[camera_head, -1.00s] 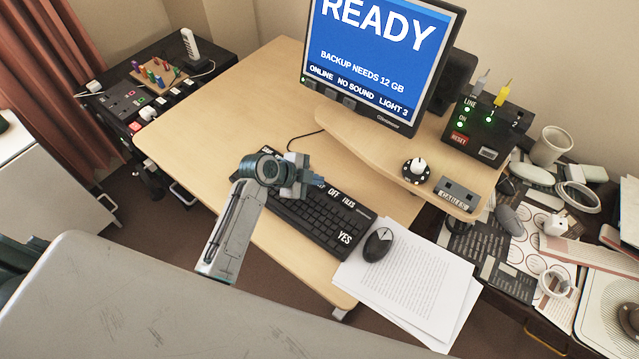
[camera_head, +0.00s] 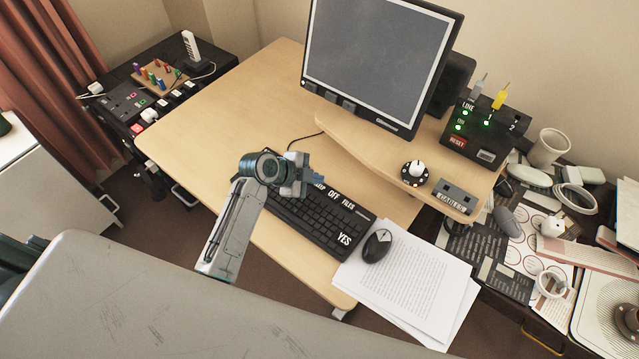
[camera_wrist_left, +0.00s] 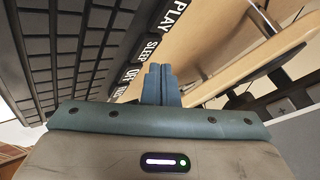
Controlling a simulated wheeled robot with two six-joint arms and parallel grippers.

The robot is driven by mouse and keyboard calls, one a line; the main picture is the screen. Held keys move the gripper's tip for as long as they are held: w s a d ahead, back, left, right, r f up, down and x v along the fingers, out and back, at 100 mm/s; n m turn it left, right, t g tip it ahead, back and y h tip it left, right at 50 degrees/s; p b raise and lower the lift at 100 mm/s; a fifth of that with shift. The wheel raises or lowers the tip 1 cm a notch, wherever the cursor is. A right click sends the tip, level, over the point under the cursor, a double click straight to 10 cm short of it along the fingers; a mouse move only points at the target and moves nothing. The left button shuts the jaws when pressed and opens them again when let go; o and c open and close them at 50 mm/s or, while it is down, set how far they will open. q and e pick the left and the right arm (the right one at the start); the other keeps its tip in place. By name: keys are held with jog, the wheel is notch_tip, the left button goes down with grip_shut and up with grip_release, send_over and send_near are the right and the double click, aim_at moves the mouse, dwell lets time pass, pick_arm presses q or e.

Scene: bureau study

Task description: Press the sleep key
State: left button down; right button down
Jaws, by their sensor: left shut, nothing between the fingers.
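The black keyboard (camera_head: 322,222) lies on the desk, with large white labels on its far row of keys. The sleep key (camera_wrist_left: 150,47) sits between the PLAY and OFF keys in the left wrist view. In the head view only part of its label (camera_head: 319,187) shows beside my gripper. My left gripper (camera_head: 319,177) is shut and empty, over the far edge of the keyboard. Its fingertips (camera_wrist_left: 160,68) are right beside the sleep key; I cannot tell whether they touch it. The monitor (camera_head: 382,60) has a blank grey screen. My right gripper is not in view.
A mouse (camera_head: 377,245) rests on papers (camera_head: 415,285) right of the keyboard. A raised shelf (camera_head: 375,150) carries the monitor, a round knob (camera_head: 415,172) and a black switch box (camera_head: 485,130). The desk (camera_head: 225,125) is clear to the left.

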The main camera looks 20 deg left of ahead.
aim_at(315, 188)
pick_arm(q)
notch_tip(315, 188, up, 5)
jog(key=p, duration=0.4)
jog(key=shift+r, duration=0.1)
dwell(0.9)
